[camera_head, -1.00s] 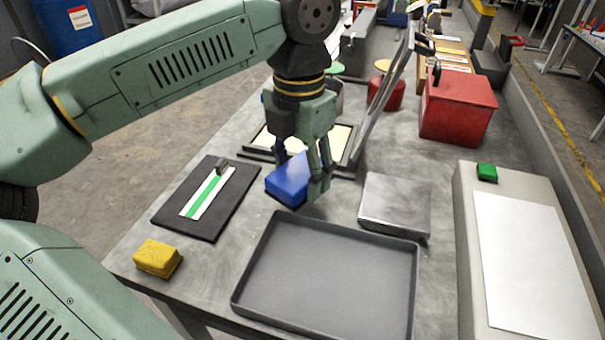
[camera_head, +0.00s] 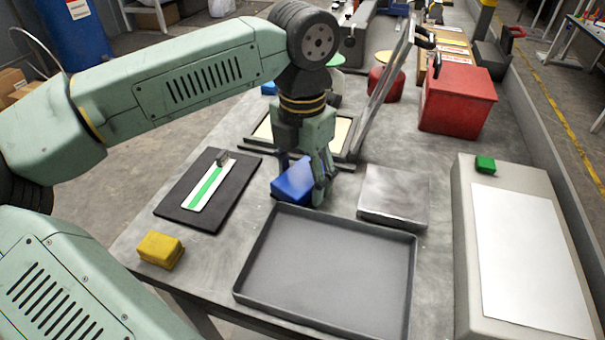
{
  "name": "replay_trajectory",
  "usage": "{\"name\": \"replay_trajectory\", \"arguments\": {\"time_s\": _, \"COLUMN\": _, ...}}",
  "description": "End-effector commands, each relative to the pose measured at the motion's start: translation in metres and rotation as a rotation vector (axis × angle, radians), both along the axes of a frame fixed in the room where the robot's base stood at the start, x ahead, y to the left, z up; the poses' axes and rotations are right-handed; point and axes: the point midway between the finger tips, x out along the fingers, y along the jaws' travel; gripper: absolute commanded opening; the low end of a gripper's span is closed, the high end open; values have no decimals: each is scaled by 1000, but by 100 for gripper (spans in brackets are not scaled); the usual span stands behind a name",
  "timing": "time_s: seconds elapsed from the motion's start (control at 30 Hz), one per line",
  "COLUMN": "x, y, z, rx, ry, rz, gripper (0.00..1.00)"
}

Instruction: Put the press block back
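A blue block (camera_head: 293,182) is between the fingers of my gripper (camera_head: 308,178), which points down at the middle of the table. One finger shows along the block's right side, and the other is mostly hidden behind the block. The block hangs just beyond the far left edge of the grey tray and left of a flat metal slab. It is very low over the table; I cannot tell whether it touches. I cannot tell from its looks whether it is the press block. The slab (camera_head: 394,196) lies flat on the table.
The empty grey tray (camera_head: 241,291) is in front. A dark mat (camera_head: 175,208) with a green-striped strip and a yellow block (camera_head: 160,249) are left. A framed screen (camera_head: 375,95) stands tilted up behind. A red box (camera_head: 457,103) and a pale bench (camera_head: 462,225) are right.

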Motion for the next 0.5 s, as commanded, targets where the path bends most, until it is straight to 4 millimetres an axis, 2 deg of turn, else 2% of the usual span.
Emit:
{"name": "replay_trajectory", "arguments": {"time_s": 0.17, "x": 0, "y": 0, "z": 0, "rx": 0, "ry": 0, "rz": 0, "gripper": 73}}
{"name": "replay_trajectory", "arguments": {"time_s": 0.5, "x": 0, "y": 0, "z": 4, "rx": 0, "ry": 0, "rz": 0, "gripper": 73}}
